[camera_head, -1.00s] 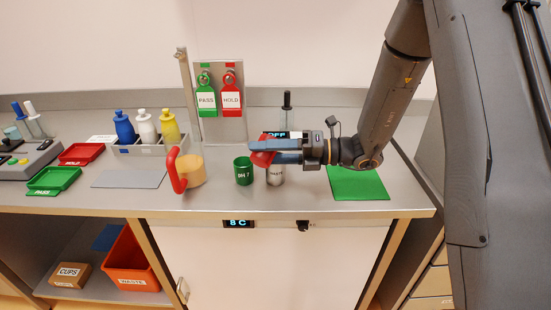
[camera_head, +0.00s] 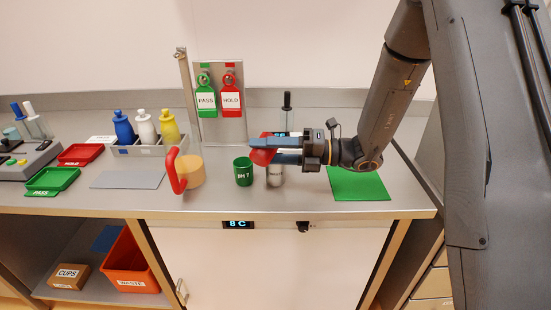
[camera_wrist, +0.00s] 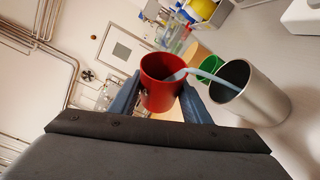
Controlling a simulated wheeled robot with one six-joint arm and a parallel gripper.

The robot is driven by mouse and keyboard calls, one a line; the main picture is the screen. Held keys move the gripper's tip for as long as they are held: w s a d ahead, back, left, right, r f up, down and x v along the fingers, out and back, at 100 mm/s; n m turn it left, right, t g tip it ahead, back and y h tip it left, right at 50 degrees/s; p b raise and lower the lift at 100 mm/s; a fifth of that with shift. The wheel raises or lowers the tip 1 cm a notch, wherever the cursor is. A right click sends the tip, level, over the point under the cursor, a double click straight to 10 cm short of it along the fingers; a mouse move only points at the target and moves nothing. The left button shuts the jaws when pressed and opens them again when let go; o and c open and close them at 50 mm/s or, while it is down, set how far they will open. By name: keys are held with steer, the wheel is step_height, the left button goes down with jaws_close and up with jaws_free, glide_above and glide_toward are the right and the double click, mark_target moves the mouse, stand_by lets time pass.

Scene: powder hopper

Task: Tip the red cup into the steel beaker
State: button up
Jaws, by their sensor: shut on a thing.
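My gripper (camera_head: 268,151) is shut on the red cup (camera_head: 262,157), just above the steel beaker (camera_head: 275,177). In the wrist view the red cup (camera_wrist: 161,98) is between the two blue fingers of my gripper (camera_wrist: 158,103). The cup is tilted toward the steel beaker (camera_wrist: 268,105), whose open mouth faces it. A pale stream arcs from the cup's rim into the beaker's mouth. The beaker stands on the counter; its upper part is partly hidden by the cup and fingers in the head view.
A green cup (camera_head: 243,172) stands close left of the beaker. A green mat (camera_head: 358,184) lies to the right. A black-handled device (camera_head: 287,103) and a tag stand (camera_head: 232,128) are behind.

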steer(key=shift+w+d+r+m+y+p, duration=0.3)
steer(key=shift+w+r+m+p, duration=0.2)
steer(key=shift+m+p, duration=0.4)
stand_by(0.8)
steer(key=shift+w+d+r+m+t+y+p, duration=0.1)
steer(key=shift+r+m+t+y+p, duration=0.1)
steer(key=shift+m+p, duration=0.25)
steer(key=shift+w+r+m+t+y+p, duration=0.1)
steer(key=shift+m+y+p, duration=0.1)
steer(key=shift+m+p, duration=0.25)
stand_by(0.6)
steer(key=f+n+b, duration=0.1)
steer(key=b, duration=0.1)
steer(key=shift+s+n+h+b, duration=0.1)
steer(key=shift+n+h+b, duration=0.2)
steer(key=shift+h+b, duration=0.1)
steer(key=shift+s+a+f+n, duration=0.2)
steer(key=shift+s+a+n, duration=0.1)
steer(key=shift+n, duration=0.1)
steer(key=shift+r, duration=0.15)
